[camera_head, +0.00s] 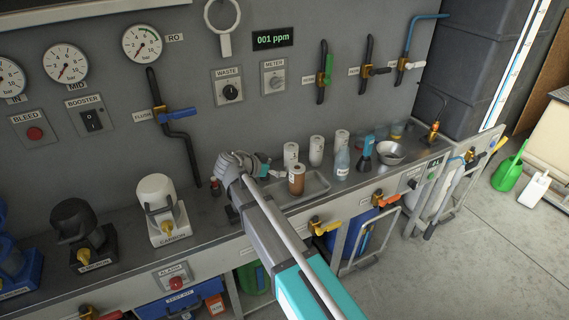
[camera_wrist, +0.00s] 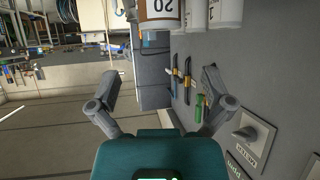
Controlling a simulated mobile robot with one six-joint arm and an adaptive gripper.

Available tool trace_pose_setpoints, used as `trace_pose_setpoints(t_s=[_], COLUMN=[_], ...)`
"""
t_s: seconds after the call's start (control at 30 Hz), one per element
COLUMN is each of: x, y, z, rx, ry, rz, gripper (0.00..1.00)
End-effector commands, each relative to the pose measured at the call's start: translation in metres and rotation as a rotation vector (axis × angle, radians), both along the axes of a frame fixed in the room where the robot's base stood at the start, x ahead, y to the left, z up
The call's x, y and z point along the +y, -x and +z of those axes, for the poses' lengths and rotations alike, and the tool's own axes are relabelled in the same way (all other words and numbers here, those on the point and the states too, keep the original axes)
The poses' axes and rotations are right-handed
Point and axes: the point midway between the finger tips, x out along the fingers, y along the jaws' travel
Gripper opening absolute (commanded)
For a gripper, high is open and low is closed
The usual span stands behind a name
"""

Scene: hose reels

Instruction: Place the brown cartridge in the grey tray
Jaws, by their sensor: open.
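The brown cartridge (camera_head: 296,182), with a white label, stands upright within the outline of the grey tray (camera_head: 321,185) in the head view. I cannot see its base touching the tray floor. In the wrist view the cartridge (camera_wrist: 160,26) shows only in part at the top edge, upside down, with "20" on its label. My gripper (camera_head: 272,168) is just left of the cartridge in the head view, partly hidden by my arm. In the wrist view my gripper (camera_wrist: 161,88) has its fingers wide apart with nothing between them; the cartridge lies outside them.
Several white cartridges (camera_head: 316,151) stand behind the tray. A clear bottle (camera_head: 342,163), a blue-topped bottle (camera_head: 366,154) and a metal bowl (camera_head: 390,152) stand to the right. A white carbon housing (camera_head: 158,196) is on the left. The wall panel with valves rises behind.

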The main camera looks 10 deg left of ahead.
Motion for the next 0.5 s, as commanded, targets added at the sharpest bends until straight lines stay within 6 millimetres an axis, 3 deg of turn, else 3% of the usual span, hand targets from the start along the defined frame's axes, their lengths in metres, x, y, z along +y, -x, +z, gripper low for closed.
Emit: trace_pose_setpoints(t_s=[0.5], x=[0.0104], y=[0.0106], z=[0.0077], rx=[0.000], ry=[0.000], rz=[-0.001], gripper=[1.00])
